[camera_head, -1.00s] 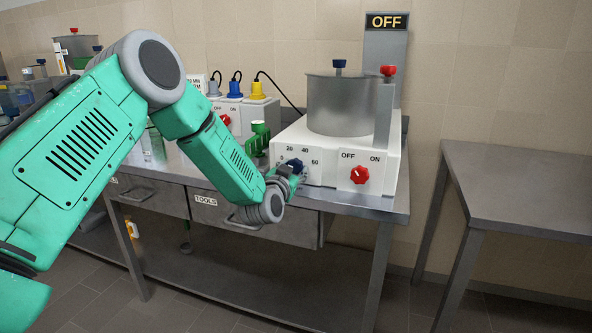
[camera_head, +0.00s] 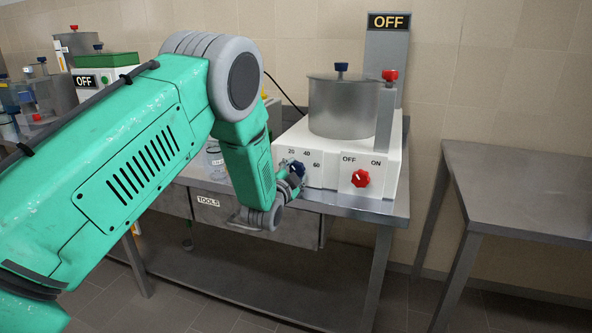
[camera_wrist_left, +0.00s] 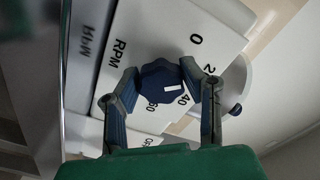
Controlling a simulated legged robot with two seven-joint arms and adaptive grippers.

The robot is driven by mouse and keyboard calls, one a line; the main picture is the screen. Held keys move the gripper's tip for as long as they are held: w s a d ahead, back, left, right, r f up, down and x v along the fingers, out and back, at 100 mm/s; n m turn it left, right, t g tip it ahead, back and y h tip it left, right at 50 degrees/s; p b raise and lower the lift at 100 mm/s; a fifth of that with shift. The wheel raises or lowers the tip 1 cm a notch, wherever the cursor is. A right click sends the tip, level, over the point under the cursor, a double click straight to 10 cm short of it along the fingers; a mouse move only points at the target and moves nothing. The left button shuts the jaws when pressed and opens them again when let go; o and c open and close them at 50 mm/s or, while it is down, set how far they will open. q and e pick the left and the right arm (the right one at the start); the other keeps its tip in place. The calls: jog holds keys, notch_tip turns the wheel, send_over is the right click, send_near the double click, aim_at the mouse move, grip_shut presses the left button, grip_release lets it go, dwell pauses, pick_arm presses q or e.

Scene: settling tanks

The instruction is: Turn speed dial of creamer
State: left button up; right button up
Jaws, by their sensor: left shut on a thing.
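The creamer (camera_head: 340,150) is a white box with a steel pot on top, standing on the steel table. Its blue speed dial (camera_head: 297,168) is on the front panel at the left, beside the marks 20, 40 and 60. In the left wrist view the dial (camera_wrist_left: 160,84) is a dark blue knob with a white mark, which points toward the 40. My left gripper (camera_head: 290,175) is at the panel, and in the wrist view its fingers are closed around the dial, one on each side. The arm hides the panel's left edge. My right gripper is not seen.
A sign reading OFF (camera_head: 389,22) stands behind the pot. An empty steel table (camera_head: 520,190) is at the right.

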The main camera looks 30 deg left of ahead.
pick_arm(q)
jog(key=shift+s+f+m, duration=0.15)
jog(key=shift+f+m, duration=0.2)
jog(key=shift+m, duration=0.85)
jog(key=o, duration=1.1)
jog(key=shift+o, duration=0.2)
jog(key=shift+r, duration=0.1)
jog(key=shift+r, duration=0.1)
jog(key=v, duration=1.1)
jog(key=shift+s, duration=0.4)
